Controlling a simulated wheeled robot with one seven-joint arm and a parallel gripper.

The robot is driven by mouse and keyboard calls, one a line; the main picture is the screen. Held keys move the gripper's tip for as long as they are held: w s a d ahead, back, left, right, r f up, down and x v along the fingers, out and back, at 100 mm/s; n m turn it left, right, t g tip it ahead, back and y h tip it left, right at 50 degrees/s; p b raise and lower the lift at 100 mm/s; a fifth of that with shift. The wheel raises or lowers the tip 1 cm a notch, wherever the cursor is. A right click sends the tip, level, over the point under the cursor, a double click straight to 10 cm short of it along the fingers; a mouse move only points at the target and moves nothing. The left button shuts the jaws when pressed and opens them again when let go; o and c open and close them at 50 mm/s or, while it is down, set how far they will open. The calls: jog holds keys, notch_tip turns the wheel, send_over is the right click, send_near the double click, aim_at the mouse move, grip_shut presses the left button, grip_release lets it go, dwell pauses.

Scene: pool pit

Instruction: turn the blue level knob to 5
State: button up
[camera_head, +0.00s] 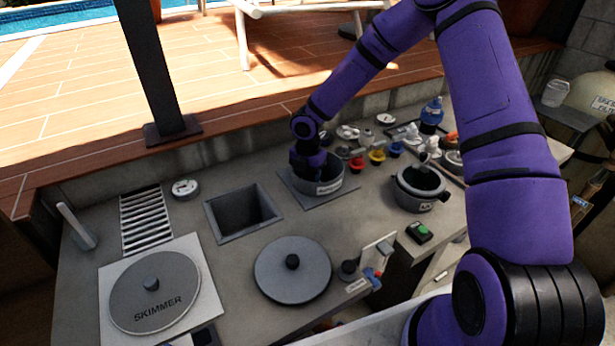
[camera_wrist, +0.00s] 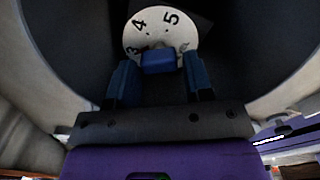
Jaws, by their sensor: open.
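A blue knob (camera_wrist: 158,62) sits at the near edge of a round pale dial (camera_wrist: 150,32) in the wrist view. The numbers 4 and 5 show on the dial, with a partly covered mark at its left. I cannot tell which number the knob points to. My gripper (camera_wrist: 160,72) is open, with one dark blue finger on each side of the knob. Narrow gaps seem to remain; contact is unclear. In the head view my gripper (camera_head: 308,170) reaches down into a round grey housing (camera_head: 330,186), which hides the knob and dial there.
The housing's wall surrounds my gripper closely. Red (camera_head: 357,164), yellow (camera_head: 377,157) and blue (camera_head: 396,149) items stand right of it. A dark pot (camera_head: 420,190) is farther right. A square opening (camera_head: 243,212), a round lid (camera_head: 292,270) and the skimmer lid (camera_head: 155,292) lie left and in front.

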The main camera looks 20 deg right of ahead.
jog(key=shift+f, duration=0.3)
jog(key=c, duration=0.7)
jog(key=shift+o, duration=0.2)
